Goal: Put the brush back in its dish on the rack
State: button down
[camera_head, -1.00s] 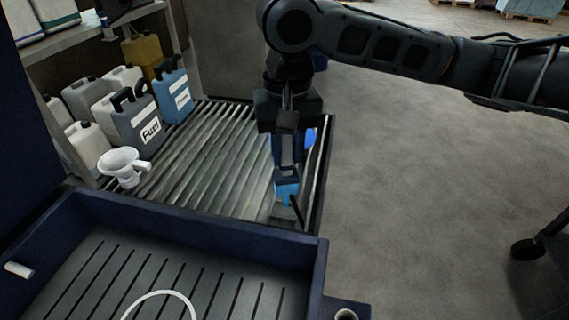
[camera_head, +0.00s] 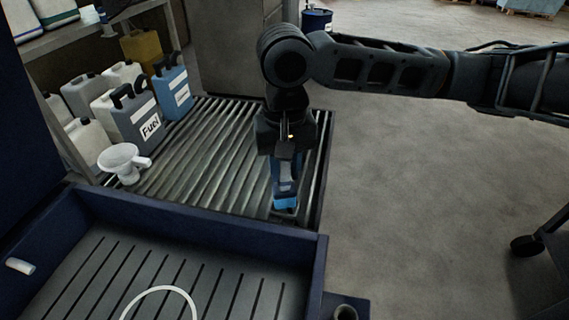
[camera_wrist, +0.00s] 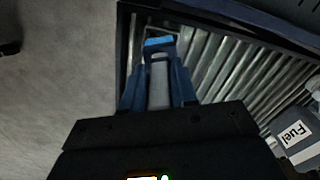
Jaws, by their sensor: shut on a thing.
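The brush has a pale grey handle (camera_wrist: 160,82) and a bright blue end (camera_head: 286,203). My gripper (camera_head: 285,182) points down over the front right part of the slatted rack (camera_head: 205,150) and is shut on the brush. In the wrist view, its blue fingers (camera_wrist: 158,98) stand on both sides of the handle, and the blue end (camera_wrist: 158,42) lies beyond them. A thin pale rim, perhaps the dish (camera_wrist: 160,29), shows around the blue end. I cannot tell whether the brush touches it; my gripper and the brush hide most of that spot.
A dark blue washing basin (camera_head: 190,222) with a slotted floor stands in front of the rack. A white funnel (camera_head: 121,160), a grey fuel can (camera_head: 134,120) and a blue can (camera_head: 173,92) stand on the rack's left. Open floor (camera_head: 430,200) lies to the right.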

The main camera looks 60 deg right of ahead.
jog(key=shift+f, duration=0.2)
jog(key=c, duration=0.9)
grip_release()
